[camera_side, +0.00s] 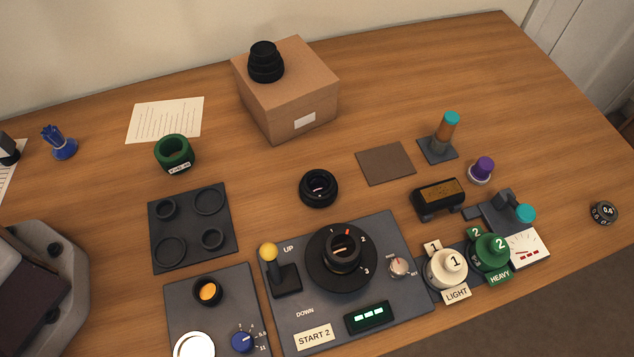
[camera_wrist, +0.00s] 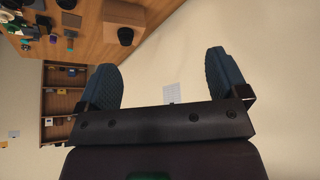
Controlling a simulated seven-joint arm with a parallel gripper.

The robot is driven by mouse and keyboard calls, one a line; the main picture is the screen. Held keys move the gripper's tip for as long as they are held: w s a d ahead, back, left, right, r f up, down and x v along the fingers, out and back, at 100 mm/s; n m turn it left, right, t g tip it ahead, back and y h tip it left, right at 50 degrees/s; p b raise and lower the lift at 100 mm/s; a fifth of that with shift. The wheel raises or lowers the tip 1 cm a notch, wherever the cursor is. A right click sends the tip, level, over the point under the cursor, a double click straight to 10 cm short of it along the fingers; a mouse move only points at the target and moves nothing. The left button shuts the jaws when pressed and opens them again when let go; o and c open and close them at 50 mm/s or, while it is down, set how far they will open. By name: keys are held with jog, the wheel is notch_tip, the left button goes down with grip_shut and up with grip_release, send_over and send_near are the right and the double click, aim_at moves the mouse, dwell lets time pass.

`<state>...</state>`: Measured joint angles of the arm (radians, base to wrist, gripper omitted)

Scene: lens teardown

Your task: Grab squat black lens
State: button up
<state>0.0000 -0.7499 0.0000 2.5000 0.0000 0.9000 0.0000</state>
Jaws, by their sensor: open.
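A squat black lens (camera_side: 318,188) stands on the wooden table near the middle of the side view, behind the dial panel. A taller, stepped black lens (camera_side: 266,62) stands on the cardboard box; a black object on the box in the wrist view (camera_wrist: 125,36) looks like the same lens. Another short dark cylinder sits on the round dial (camera_side: 342,250). My gripper (camera_wrist: 163,72) is open and empty in the wrist view, its two fingers wide apart against the pale wall. It is not in the side view. The table objects appear far off, at the wrist view's upper left.
The cardboard box (camera_side: 290,95) stands at the back. A green ring (camera_side: 174,153) and a dark tray (camera_side: 190,228) lie left of the squat lens, a brown mat (camera_side: 386,163) to its right. The table around the lens is clear. A shelf (camera_wrist: 62,88) shows in the wrist view.

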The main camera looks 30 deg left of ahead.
jog(key=n+g+h, duration=0.4)
jog(key=n+h, duration=1)
jog(key=n, duration=0.5)
send_over(312, 179)
jog(key=a, duration=0.3)
notch_tip(312, 179, down, 26)
jog(key=shift+y, duration=0.3)
jog(key=f, duration=0.6)
jog(key=shift+s+a, duration=0.2)
jog(key=x, duration=0.5)
jog(key=shift+f, duration=0.3)
